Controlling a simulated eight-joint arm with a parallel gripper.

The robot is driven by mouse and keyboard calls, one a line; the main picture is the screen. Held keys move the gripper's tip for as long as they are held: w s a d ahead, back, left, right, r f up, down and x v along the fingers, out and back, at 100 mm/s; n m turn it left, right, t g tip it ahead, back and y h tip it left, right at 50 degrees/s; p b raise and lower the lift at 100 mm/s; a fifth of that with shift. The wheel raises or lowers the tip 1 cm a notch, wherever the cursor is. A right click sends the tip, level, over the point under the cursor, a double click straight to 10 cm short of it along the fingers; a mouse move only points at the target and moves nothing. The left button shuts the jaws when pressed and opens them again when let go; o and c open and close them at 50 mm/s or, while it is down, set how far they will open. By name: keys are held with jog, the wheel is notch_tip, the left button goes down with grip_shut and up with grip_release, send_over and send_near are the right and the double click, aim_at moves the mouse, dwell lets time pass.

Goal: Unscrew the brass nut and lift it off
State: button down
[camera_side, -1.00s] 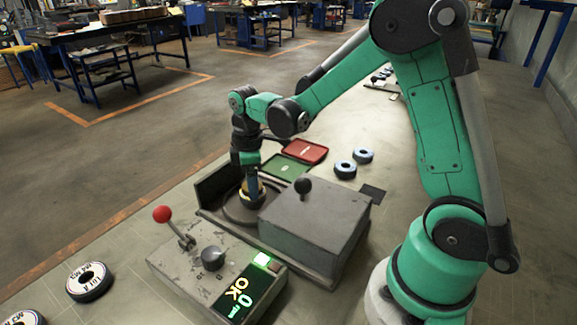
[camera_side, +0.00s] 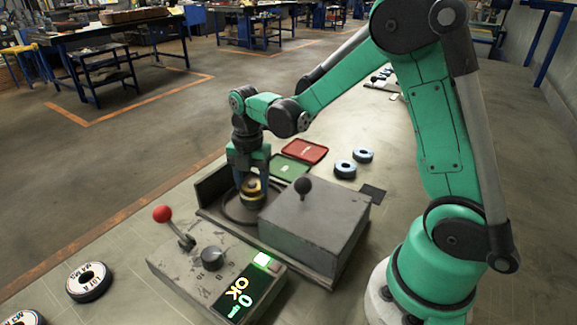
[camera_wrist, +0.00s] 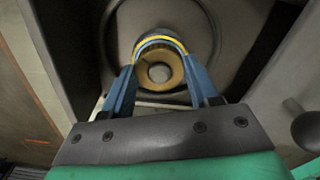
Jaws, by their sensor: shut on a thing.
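The brass nut (camera_side: 253,186) sits at the top of the round spindle in the dark open-sided housing. In the wrist view the brass nut (camera_wrist: 173,62) is a gold ring around a grey round centre. My gripper (camera_side: 252,194) points straight down, with one blue finger on each side of the nut. In the wrist view my gripper (camera_wrist: 160,66) has its fingers closed in on the nut's two sides. I cannot tell whether the nut is clear of its seat.
A grey block with a black knob (camera_side: 303,185) stands right beside the gripper. In front is a control box (camera_side: 205,258) with a red-knobbed lever and a lit "OK 0" display. Green (camera_side: 287,168) and red (camera_side: 304,151) trays lie behind. Loose discs (camera_side: 90,281) lie at front left.

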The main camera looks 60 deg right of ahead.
jog(key=shift+n, duration=0.7)
jog(key=shift+r, duration=2.5)
